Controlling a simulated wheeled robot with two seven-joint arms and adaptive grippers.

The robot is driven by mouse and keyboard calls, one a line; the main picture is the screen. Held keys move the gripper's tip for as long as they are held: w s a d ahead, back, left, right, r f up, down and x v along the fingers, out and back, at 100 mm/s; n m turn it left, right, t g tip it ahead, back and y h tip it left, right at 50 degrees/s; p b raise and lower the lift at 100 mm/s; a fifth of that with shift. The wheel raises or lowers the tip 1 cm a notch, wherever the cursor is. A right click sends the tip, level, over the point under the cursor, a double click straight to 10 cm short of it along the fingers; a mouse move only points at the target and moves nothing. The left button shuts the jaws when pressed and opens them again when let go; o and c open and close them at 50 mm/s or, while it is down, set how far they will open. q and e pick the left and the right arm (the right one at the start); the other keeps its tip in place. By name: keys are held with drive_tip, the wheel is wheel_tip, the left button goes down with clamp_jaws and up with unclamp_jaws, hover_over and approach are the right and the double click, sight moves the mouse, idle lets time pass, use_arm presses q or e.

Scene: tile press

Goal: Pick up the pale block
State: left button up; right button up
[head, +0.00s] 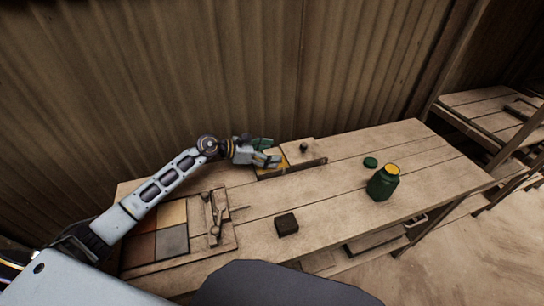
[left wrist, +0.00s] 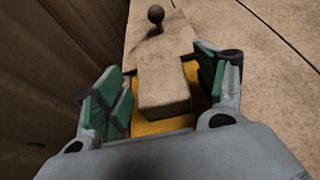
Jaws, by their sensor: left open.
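My left gripper (head: 267,152) is open at the far edge of the wooden table. In the left wrist view its green-padded fingers (left wrist: 160,88) stand on either side of a pale block (left wrist: 165,92). The block lies between them over a yellow surface (left wrist: 160,126), and gaps show at both sides of it. In the head view the fingers largely hide the block, and part of the yellow surface (head: 271,174) shows beside them. My right gripper is in neither view.
A pale board with a dark knob (head: 303,147) lies just beyond the block. A tray of coloured tiles (head: 172,243) is at the left. A corrugated wall (head: 250,60) rises close behind.

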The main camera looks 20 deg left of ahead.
use_arm(q)
drive_tip(key=shift+w+d+f, duration=0.1)
drive_tip(key=shift+w+d, duration=0.05)
drive_tip(key=shift+d, duration=0.05)
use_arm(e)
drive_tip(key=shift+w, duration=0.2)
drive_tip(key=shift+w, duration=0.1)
use_arm(q)
drive_tip(key=c, duration=1.1)
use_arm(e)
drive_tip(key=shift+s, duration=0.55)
